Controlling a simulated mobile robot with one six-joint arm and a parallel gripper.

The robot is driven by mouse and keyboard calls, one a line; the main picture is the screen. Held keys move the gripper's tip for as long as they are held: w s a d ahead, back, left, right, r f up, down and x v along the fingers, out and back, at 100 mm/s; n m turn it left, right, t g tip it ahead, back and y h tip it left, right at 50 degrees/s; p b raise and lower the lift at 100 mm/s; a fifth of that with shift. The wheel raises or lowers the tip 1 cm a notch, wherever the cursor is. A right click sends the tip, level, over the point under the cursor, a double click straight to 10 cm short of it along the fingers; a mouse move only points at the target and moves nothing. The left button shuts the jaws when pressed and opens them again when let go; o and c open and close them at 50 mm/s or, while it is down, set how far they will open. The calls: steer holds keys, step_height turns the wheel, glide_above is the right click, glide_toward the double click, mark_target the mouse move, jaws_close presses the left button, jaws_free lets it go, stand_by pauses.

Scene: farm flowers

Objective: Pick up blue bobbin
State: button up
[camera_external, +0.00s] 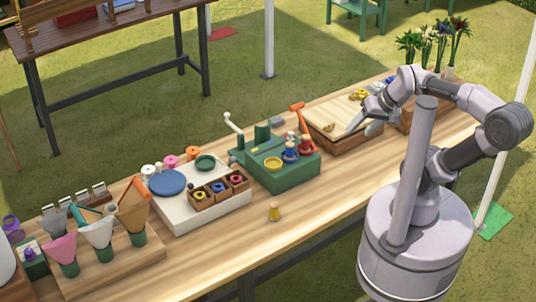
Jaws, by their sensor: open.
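A small blue bobbin-like piece (290,150) stands upright on the green machine (283,181) at the middle of the table. A similar red piece (305,144) stands just right of it. My gripper (365,123) is open, over the wooden tray with a pale slatted top (335,118). It is right of and beyond the blue piece, well apart from it. Nothing shows between its fingers, though they are small in view.
A white tray (222,218) holds a blue disc (167,183) and a compartment box of coloured rings. Cones in a wooden stand (112,265) are at left. An orange-handled lever (297,107) rises behind the machine.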

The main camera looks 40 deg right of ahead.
steer(key=w+r+n+g+p, duration=0.2)
steer(key=w+r+n+p, duration=0.1)
steer(key=w+r+n, duration=0.3)
steer(key=n+g+h+p, duration=0.2)
steer(key=n+g+p, duration=0.2)
steer(key=n, duration=0.7)
glide_above(290, 143)
step_height(290, 143, down, 9)
steer(key=shift+n, duration=0.5)
step_height(290, 143, down, 13)
steer(key=b, duration=0.4)
steer(key=shift+d+r+b, duration=0.1)
steer(key=shift+b, duration=0.2)
step_height(290, 143, down, 6)
steer(key=b, duration=0.3)
steer(key=shift+r, duration=0.2)
steer(key=shift+c, duration=1.3)
jaws_close()
